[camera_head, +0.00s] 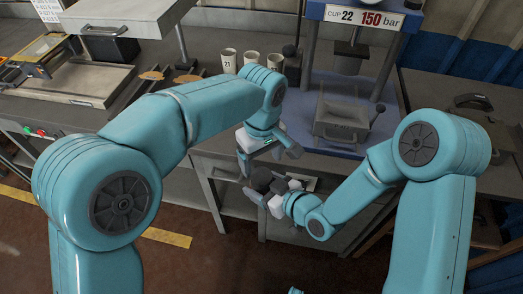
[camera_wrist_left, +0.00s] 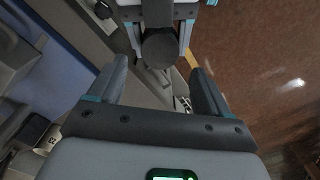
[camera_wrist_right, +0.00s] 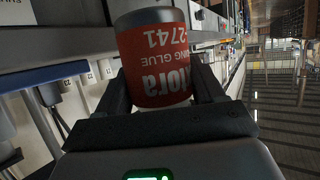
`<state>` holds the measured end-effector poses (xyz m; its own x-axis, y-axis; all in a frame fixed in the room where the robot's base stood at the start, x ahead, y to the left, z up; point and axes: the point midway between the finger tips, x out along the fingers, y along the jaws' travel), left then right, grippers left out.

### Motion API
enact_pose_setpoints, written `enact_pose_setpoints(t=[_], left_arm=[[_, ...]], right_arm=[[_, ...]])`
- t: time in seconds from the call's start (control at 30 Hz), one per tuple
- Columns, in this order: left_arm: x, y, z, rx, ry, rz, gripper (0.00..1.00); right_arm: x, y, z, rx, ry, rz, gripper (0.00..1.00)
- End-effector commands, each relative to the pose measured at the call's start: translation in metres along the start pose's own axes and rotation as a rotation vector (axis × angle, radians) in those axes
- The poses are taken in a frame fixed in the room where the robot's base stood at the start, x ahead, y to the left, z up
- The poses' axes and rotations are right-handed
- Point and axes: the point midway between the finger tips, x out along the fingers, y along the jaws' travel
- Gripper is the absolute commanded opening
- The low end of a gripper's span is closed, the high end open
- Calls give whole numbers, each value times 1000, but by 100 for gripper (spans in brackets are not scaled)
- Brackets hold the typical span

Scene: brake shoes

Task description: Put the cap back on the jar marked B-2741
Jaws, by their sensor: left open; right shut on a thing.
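My right gripper (camera_head: 264,192) is shut on a jar (camera_wrist_right: 152,60). The jar has a red label on which "2741" and "GLUE" can be read, upside down in the right wrist view. My left gripper (camera_head: 266,160) is open, close above my right gripper in the head view. In the left wrist view a dark round top (camera_wrist_left: 160,48) shows just beyond and between the open left fingers (camera_wrist_left: 158,75), in front of my right gripper. It also shows as a dark blob (camera_head: 262,178) in the head view. I cannot tell whether it is the cap or the jar's open mouth.
Several pale cups (camera_head: 229,62), one marked 71, stand at the back of the grey bench (camera_head: 215,145). A blue press (camera_head: 350,132) with a sign "150 bar" stands to the right. Both grippers are in front of the bench edge, above the brown floor (camera_head: 200,265).

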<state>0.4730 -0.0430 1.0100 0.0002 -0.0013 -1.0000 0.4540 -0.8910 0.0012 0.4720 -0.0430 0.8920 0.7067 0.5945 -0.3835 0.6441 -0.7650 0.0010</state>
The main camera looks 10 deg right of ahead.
Motion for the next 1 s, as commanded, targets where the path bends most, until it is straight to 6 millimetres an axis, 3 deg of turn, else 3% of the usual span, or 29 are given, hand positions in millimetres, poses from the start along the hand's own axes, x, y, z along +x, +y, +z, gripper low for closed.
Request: enact_pose_setpoints(t=[0.3,0.7,0.73,0.9,1.0], left_arm=[[46,0,0,-1,-1,-1,78],[54,0,0,0,0,1,78],[54,0,0,0,0,1,75],[54,0,0,0,0,1,21],[54,0,0,10,0,1,21]], right_arm=[[0,0,-1,-1,2,1,0],[0,0,-1,-1,2,1,0],[0,0,-1,-1,2,1,0],[0,0,-1,-1,2,0,0],[0,0,-1,-1,2,0,0]])
